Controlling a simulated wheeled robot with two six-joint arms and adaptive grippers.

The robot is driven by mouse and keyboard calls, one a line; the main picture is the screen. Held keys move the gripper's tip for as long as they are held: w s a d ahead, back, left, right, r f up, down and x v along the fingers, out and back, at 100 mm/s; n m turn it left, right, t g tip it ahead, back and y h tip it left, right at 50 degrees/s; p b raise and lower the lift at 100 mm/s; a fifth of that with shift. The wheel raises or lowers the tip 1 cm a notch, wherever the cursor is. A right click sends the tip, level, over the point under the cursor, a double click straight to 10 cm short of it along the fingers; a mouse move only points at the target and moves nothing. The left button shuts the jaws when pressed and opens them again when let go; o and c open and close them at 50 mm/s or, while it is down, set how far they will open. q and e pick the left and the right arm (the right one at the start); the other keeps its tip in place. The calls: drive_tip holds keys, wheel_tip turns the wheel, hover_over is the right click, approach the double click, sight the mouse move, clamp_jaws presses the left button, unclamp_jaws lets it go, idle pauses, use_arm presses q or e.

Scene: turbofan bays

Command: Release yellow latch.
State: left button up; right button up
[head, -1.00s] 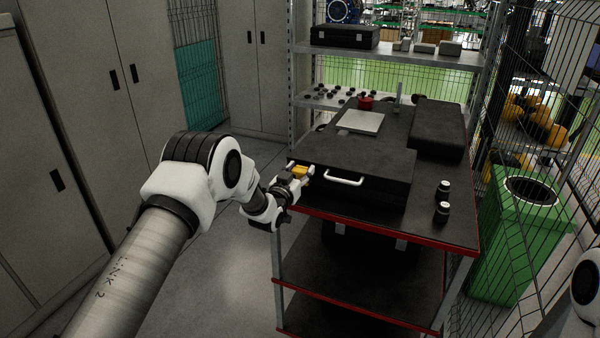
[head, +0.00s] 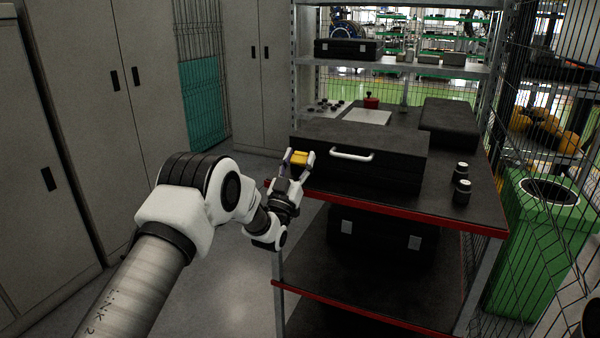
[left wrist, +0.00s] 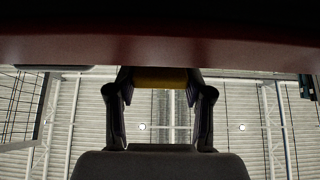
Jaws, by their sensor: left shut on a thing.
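The yellow latch (head: 300,158) is at the left end of the front of a black case (head: 385,165) with a white handle (head: 352,155). My left gripper (head: 298,160) is at the latch, with one finger on each side of it, shut on it. In the left wrist view the yellow latch (left wrist: 160,78) shows between the two dark fingers (left wrist: 160,95), below a dark reddish edge. The case lid looks closed. My right gripper is not in the frames.
The case stands on a red-edged black cart (head: 450,215). Two small dark cylinders (head: 461,182) stand right of the case. Another black case (head: 380,240) lies on the shelf below. A green bin (head: 535,240) and wire fence are at the right.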

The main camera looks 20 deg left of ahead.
use_arm(q)
drive_tip(key=shift+s+f, duration=0.1)
idle(0.4)
drive_tip(key=o, duration=1.2)
drive_tip(key=v, duration=1.2)
drive_tip(key=shift+f, duration=0.15)
